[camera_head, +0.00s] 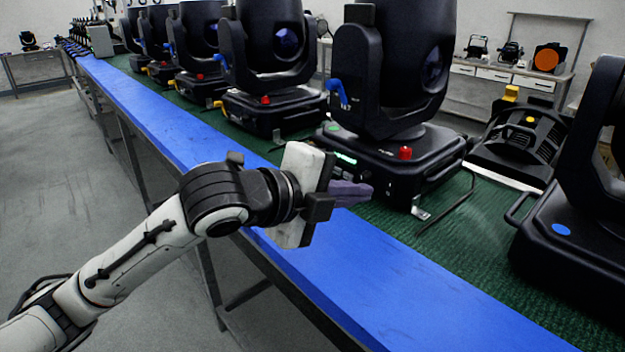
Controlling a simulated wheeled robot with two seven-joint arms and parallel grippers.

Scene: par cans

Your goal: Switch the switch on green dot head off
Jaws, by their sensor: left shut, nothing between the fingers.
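The head with the green dot (385,75) is a black moving light standing upright on the green bench top. Its green dot (333,127) is on the left of its base, and a small green display (345,157) is lit on the base front. A red knob-like part (405,153) stands on the front right of the base; the switch itself is too small to make out for certain. My left gripper (362,193) is shut and empty, its fingers pointing right in front of the base. They look close to the base; I cannot tell whether they touch it. My right gripper is not in view.
A similar head with a blue dot (561,229) stands at the right. More heads (270,55) line the bench to the back left. A yellow-topped black unit (520,140) stands behind. The blue bench edge (400,290) runs along the front and is mostly clear.

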